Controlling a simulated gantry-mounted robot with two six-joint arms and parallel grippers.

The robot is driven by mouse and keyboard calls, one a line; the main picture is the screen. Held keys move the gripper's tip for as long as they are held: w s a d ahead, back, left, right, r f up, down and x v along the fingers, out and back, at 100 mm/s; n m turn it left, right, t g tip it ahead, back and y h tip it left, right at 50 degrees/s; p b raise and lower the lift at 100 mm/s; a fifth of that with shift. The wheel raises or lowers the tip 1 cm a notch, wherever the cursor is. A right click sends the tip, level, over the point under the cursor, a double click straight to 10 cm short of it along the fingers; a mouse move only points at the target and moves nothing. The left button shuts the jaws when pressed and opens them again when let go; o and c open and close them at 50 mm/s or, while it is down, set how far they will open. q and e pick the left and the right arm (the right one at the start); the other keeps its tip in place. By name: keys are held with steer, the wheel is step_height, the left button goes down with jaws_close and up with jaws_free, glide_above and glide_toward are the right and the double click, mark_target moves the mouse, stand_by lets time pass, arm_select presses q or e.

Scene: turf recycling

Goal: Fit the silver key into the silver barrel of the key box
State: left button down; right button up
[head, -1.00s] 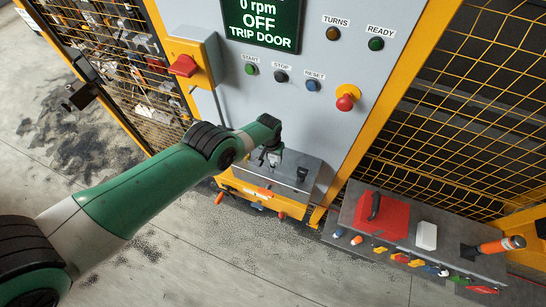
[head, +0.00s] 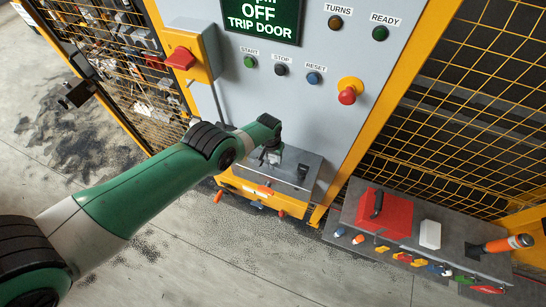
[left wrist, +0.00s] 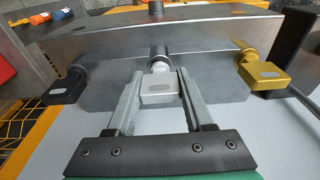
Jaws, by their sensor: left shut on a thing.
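The grey metal key box (head: 311,164) is mounted at the foot of the grey panel. In the left wrist view the key box (left wrist: 110,37) fills the top. The silver barrel (left wrist: 159,51) sits in the middle of its face. My left gripper (left wrist: 160,80), also in the head view (head: 270,157), is shut on the silver key (left wrist: 159,94). The key is in line with the silver barrel and its front end meets the barrel's mouth. I cannot tell how deep it goes. My right gripper is not in view.
A black key (left wrist: 66,89) and a gold key (left wrist: 266,76) stick out of barrels on either side. A red emergency button (head: 347,96) is above right. A grey bench (head: 350,207) with a red box (head: 392,218) stands right.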

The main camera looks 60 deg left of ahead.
mark_target(272, 163)
arm_select(q)
steer(key=shift+f+b, duration=0.3)
steer(key=shift+f, duration=0.1)
steer(key=shift+c, duration=1)
jaws_free()
steer(key=r+p, duration=0.2)
steer(key=p, duration=0.1)
steer(key=r+p, duration=0.3)
steer(key=s+r+p, duration=0.1)
steer(key=r+p, duration=0.1)
steer(key=p, duration=0.1)
steer(key=shift+d+r+p, duration=0.3)
steer(key=shift+d, duration=0.05)
